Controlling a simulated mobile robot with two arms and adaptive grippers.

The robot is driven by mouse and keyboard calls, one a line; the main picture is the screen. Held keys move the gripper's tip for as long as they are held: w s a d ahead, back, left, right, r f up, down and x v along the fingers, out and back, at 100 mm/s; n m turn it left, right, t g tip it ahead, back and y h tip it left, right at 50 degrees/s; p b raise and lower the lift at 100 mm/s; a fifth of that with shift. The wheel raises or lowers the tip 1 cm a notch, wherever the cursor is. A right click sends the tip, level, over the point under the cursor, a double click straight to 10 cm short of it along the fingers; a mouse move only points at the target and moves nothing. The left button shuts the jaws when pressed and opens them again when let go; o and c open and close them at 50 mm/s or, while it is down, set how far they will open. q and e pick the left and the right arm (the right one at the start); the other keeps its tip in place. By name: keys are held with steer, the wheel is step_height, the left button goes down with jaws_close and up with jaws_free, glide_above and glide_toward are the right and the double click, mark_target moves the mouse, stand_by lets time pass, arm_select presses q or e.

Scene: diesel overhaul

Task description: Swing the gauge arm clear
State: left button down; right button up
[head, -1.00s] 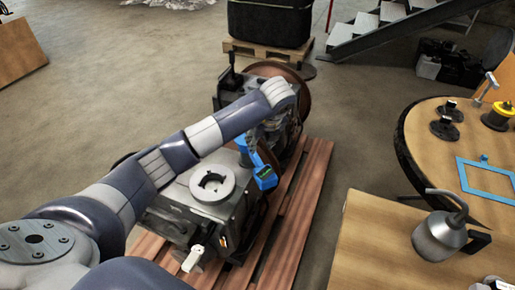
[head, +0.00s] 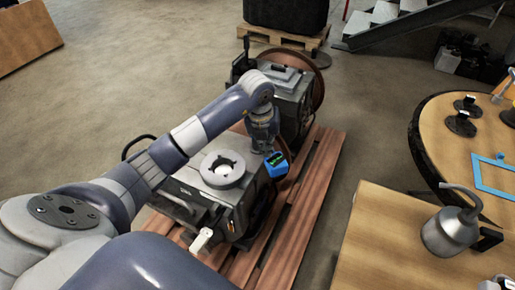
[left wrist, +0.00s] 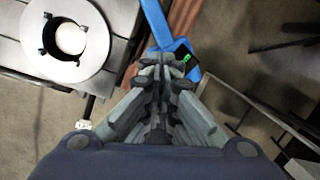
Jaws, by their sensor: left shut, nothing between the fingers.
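The blue gauge (head: 276,164) with its dark screen and green readout sits at the right side of the near engine block, beside the pale ring. In the left wrist view its blue arm (left wrist: 156,22) runs up from the screen housing (left wrist: 188,60). My left gripper (head: 268,148) points down at the gauge and hides part of its arm. In the left wrist view the fingers (left wrist: 166,66) are together with nothing between them, overlapping the blue housing; I cannot tell if they touch it. My right gripper is not in view.
The engine block with the pale ring (head: 223,170) stands on a reddish wooden pallet (head: 309,200). A white-ended lever (head: 201,240) sticks out in front. Wooden tables with an oil can (head: 450,232) and a blue frame (head: 492,175) stand right. Floor between pallet and tables is clear.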

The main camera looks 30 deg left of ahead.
arm_select(q)
steer(key=s+a+m+t+h, duration=0.5)
steer(key=s+a+m, duration=0.2)
steer(key=a+m, duration=0.55)
steer(key=w+d+f+p, duration=0.1)
steer(key=w+d+f, duration=0.5)
steer(key=w+d, duration=0.1)
steer(key=shift+w+d+f, duration=0.35)
steer(key=shift+w, duration=0.2)
steer(key=shift+d+p, duration=0.1)
steer(key=shift+p, duration=0.2)
